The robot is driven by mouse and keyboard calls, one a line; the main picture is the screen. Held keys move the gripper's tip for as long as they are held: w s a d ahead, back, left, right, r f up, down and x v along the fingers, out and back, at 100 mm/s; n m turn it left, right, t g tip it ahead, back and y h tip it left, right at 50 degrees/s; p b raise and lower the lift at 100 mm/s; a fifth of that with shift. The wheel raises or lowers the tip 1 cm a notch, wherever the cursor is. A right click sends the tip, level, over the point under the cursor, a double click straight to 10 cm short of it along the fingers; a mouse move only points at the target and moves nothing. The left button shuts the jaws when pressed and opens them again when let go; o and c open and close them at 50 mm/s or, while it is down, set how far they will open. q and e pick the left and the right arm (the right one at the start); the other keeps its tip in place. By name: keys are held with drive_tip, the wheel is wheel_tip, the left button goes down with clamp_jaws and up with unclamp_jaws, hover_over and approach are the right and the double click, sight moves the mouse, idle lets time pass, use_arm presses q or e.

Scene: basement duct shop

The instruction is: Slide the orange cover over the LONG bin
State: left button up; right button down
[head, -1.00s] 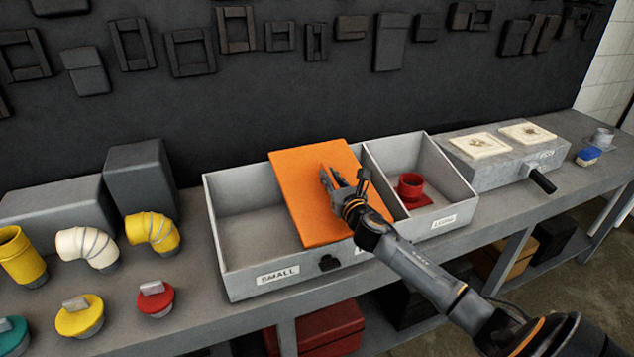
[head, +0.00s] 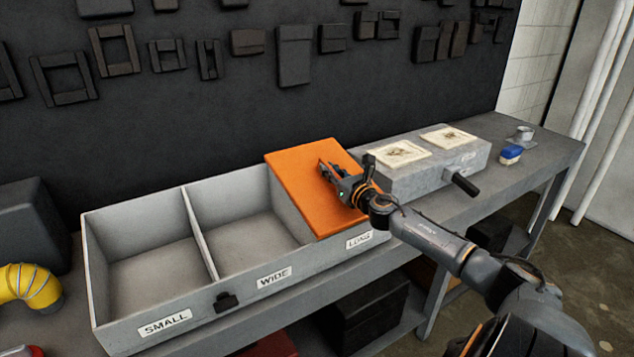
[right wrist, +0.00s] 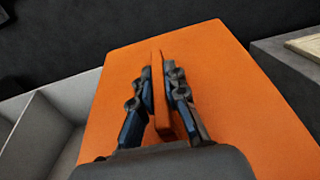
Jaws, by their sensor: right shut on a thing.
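The orange cover (head: 297,185) lies over the LONG bin at the right end of the grey three-part box (head: 220,292). The LONG label (head: 359,240) shows below its front edge, and the inside of that bin is hidden. My right gripper (head: 328,172) is shut on the cover's raised orange grip; in the right wrist view the fingers (right wrist: 163,80) stand on both sides of this ridge (right wrist: 158,95). The SMALL bin (head: 150,275) and the WIDE bin (head: 245,225) are uncovered and look empty. My left gripper is out of view.
A grey block (head: 405,178) with two pale tiles and a black handle (head: 465,184) stands close to the cover's right. A blue brush (head: 510,154) and small grey cup (head: 525,134) sit farther right. A yellow elbow (head: 30,285) is at left.

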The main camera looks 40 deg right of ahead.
drive_tip(key=shift+s+d+r, duration=0.1)
drive_tip(key=shift+s+d, duration=0.05)
drive_tip(key=shift+d, duration=0.5)
drive_tip(key=c, duration=1.5)
unclamp_jaws()
drive_tip(key=shift+d, duration=0.1)
drive_tip(key=shift+o, duration=0.7)
drive_tip(key=shift+d, duration=0.1)
drive_tip(key=shift+s, duration=0.15)
drive_tip(key=shift+s+a+f, duration=0.2)
drive_tip(key=shift+s+a, duration=0.1)
drive_tip(key=shift+s, duration=0.3)
drive_tip(key=v, duration=1)
drive_tip(key=shift+s+d+r, duration=0.1)
drive_tip(key=shift+s+d, duration=0.05)
drive_tip(key=shift+s, duration=0.15)
